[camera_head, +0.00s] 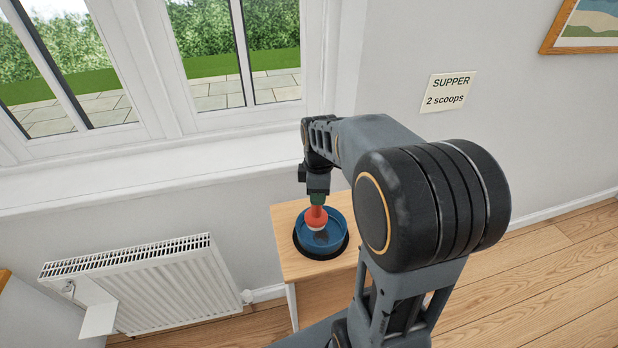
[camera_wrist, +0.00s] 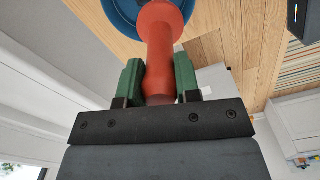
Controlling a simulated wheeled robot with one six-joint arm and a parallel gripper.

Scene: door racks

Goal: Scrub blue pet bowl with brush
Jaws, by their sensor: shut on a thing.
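The blue pet bowl (camera_head: 338,242) with a dark base rim sits on a small wooden table (camera_head: 290,222) under the window. Part of the bowl also shows at the top of the wrist view (camera_wrist: 120,12). The brush (camera_head: 316,214) has a red-orange handle and a pale lower part at the bowl's inside. In the wrist view the red brush handle (camera_wrist: 159,45) stands between the green finger pads. My gripper (camera_wrist: 158,80) is shut on the handle, above the bowl. Whether the bristles touch the bowl is hard to tell.
A white radiator (camera_head: 150,285) hangs on the wall left of the table. A window sill (camera_head: 150,190) runs behind. A note reading "SUPPER 2 scoops" (camera_head: 447,92) is on the wall. Wooden floor (camera_head: 545,270) is open at the right.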

